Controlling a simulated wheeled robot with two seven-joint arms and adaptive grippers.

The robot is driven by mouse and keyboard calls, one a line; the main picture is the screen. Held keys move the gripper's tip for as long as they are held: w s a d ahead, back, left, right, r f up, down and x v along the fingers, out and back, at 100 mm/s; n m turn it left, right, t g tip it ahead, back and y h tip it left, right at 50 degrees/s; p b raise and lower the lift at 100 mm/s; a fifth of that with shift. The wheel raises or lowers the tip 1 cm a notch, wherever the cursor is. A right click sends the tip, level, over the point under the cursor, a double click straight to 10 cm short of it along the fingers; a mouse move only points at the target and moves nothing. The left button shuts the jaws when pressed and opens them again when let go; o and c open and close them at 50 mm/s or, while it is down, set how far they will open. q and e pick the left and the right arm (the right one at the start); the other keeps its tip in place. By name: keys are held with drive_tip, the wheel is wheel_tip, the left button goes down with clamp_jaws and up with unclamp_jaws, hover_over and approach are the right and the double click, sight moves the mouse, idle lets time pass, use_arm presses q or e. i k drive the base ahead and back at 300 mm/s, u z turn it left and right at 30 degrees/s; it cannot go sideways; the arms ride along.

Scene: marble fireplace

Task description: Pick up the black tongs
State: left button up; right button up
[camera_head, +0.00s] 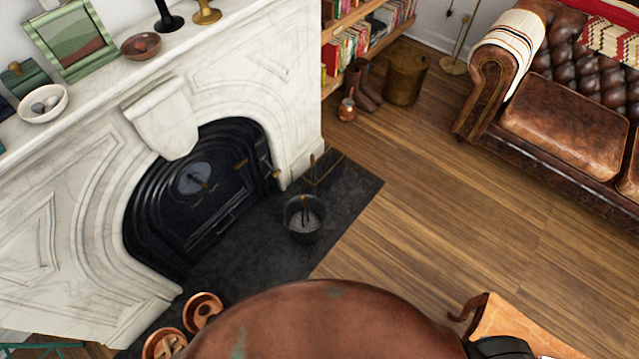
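I cannot clearly make out the black tongs. A dark bucket (303,222) stands on the black hearth slab (255,245), with thin dark upright pieces in it that are too small to identify. Thin tools with brass-coloured ends stand near the right side of the black fireplace insert (190,185); I cannot tell whether the tongs are among them. Neither gripper can be made out. A dark shape at the bottom right edge is cut off, and I cannot tell what it is.
A brown round surface (330,320) fills the bottom centre. The white mantel (110,80) holds a bowl (43,103) and a picture frame (72,40). Copper pieces (203,310) lie at lower left. A leather sofa (560,130) stands at right. The wooden floor (430,210) between is clear.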

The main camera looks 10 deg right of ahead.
sight(302, 198)
drive_tip(key=u, duration=3.4)
drive_tip(key=i, duration=0.45)
drive_tip(key=z, duration=2.65)
